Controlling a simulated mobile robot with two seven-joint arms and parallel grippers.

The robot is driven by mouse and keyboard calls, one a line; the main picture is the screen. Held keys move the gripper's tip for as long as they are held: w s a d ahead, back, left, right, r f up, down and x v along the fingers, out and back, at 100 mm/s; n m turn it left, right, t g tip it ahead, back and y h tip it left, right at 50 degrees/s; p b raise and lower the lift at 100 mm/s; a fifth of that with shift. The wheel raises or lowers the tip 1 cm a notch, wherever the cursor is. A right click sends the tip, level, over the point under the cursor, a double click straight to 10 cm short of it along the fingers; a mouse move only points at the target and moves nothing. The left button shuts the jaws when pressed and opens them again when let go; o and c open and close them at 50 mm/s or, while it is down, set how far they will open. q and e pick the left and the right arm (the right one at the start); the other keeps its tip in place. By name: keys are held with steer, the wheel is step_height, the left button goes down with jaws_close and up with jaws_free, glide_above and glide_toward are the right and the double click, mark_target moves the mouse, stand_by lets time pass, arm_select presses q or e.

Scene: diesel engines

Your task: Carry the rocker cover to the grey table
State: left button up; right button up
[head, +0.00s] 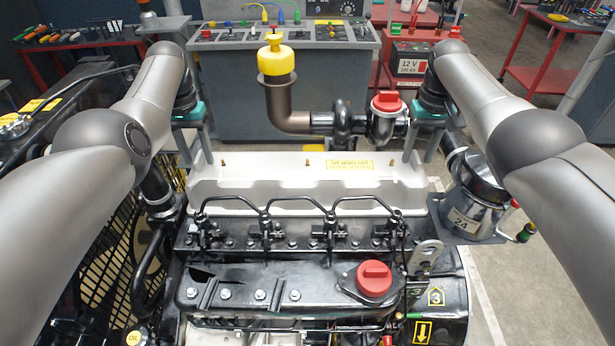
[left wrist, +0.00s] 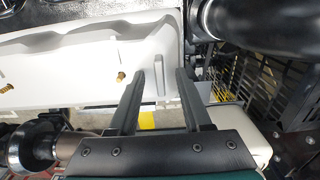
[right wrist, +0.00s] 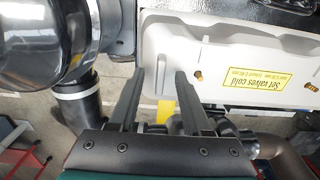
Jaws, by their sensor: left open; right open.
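The rocker cover (head: 290,170) is a long pale silver casting with brass studs and a yellow label, lying along the top of the engine. My left gripper (head: 196,158) is open at the cover's left end. In the left wrist view its fingers (left wrist: 160,72) point at the cover's end, with an upright rib (left wrist: 159,76) showing between the fingertips. My right gripper (head: 422,157) is open at the right end. In the right wrist view its fingers (right wrist: 160,72) straddle a similar rib (right wrist: 161,77). I cannot tell whether any finger touches the cover.
Injector pipes (head: 315,205) run close in front of the cover. A brown elbow pipe with a yellow cap (head: 277,58) and a red-capped turbo (head: 388,102) stand behind it. A grey console (head: 235,85) is behind the engine; red tables (head: 545,75) stand further back. A filter canister (head: 478,190) is at right.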

arm_select(q)
jaws_close()
arm_select(e)
jaws_close()
stand_by(1.0)
arm_select(q)
steer(key=shift+r, duration=0.15)
arm_select(e)
steer(key=shift+w+r, duration=0.1)
steer(key=shift+r, duration=0.1)
